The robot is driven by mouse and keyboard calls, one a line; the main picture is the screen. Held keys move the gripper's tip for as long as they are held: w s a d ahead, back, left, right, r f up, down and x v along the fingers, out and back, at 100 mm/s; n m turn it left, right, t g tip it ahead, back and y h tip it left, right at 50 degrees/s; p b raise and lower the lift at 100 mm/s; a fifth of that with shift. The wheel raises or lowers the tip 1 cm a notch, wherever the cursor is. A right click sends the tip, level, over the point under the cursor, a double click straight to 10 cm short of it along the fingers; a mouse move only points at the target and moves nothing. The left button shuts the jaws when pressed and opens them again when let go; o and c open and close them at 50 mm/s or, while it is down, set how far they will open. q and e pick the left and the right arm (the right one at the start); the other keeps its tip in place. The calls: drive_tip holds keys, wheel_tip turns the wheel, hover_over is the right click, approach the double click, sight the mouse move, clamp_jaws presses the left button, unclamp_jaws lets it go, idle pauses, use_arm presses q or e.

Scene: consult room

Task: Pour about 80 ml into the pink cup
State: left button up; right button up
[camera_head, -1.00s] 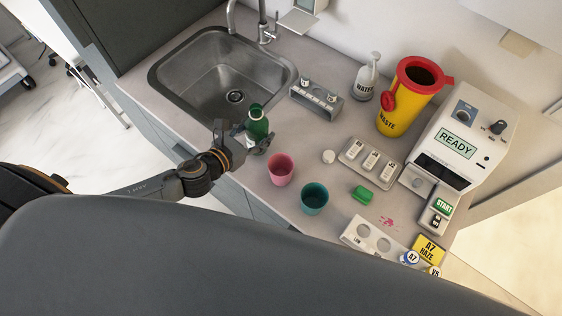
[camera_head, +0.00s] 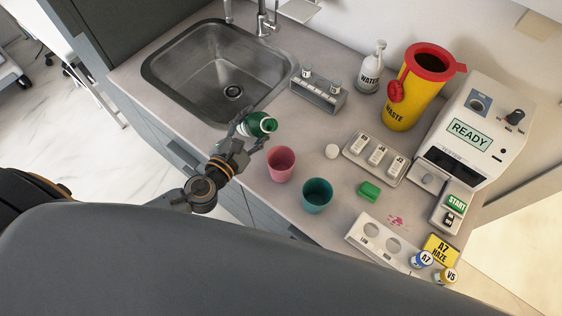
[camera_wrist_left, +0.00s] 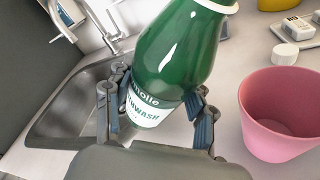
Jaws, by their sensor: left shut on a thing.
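My left gripper (camera_head: 243,137) is shut on a green mouthwash bottle (camera_head: 262,124) near the sink's front right corner. The bottle is tilted, its neck toward the right. In the left wrist view the bottle (camera_wrist_left: 180,55) sits between both fingers (camera_wrist_left: 155,108), its white label partly hidden, its mouth cut off at the top edge. The pink cup (camera_head: 281,164) stands upright on the counter, just right of and in front of the bottle; it also shows in the left wrist view (camera_wrist_left: 280,120). No liquid stream shows. My right gripper is not in view.
A teal cup (camera_head: 316,195) stands close to the pink cup. A white cap (camera_head: 332,151), a green block (camera_head: 369,190), a vial tray (camera_head: 400,170) and a holder (camera_head: 355,232) lie to the right. The sink (camera_head: 165,88) is behind the gripper. A yellow waste bin (camera_head: 402,105) stands farther back.

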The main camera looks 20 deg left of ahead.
sight(245, 121)
use_arm(q)
drive_tip(key=m+b, duration=0.1)
drive_tip(key=b, duration=0.1)
drive_tip(key=a+f+m+t+b, duration=0.1)
drive_tip(key=b, duration=0.1)
drive_tip(key=w+b, duration=0.1)
drive_tip(key=b, duration=0.1)
drive_tip(key=shift+a+f+m+t, duration=0.15)
drive_tip(key=shift+f+m+t, duration=0.15)
drive_tip(key=shift+m, duration=0.1)
drive_tip(key=shift+r+m, duration=0.3)
drive_tip(key=shift+r, duration=0.1)
drive_tip(key=b, duration=0.2)
drive_tip(key=f+m+t+b, duration=0.1)
drive_tip(key=b, duration=0.1)
drive_tip(key=shift+w+a+m, duration=0.15)
drive_tip(key=shift+a+m, duration=0.1)
drive_tip(key=shift+m, duration=0.05)
drive_tip(key=shift+r+m+b, duration=0.25)
drive_tip(key=shift+m+b, duration=0.05)
drive_tip(key=shift+m, duration=0.1)
drive_tip(key=shift+d+r+t+p, duration=0.1)
drive_tip(key=shift+r+t+p, duration=0.2)
drive_tip(key=shift+r+p, duration=0.25)
drive_tip(key=shift+s+d+r+m+h, duration=0.2)
drive_tip(key=shift+r+m+h, duration=0.25)
drive_tip(key=shift+m, duration=0.25)
drive_tip(key=shift+r+m+t, duration=0.3)
drive_tip(key=shift+r+m, duration=0.1)
drive_tip(key=shift+m, duration=0.2)
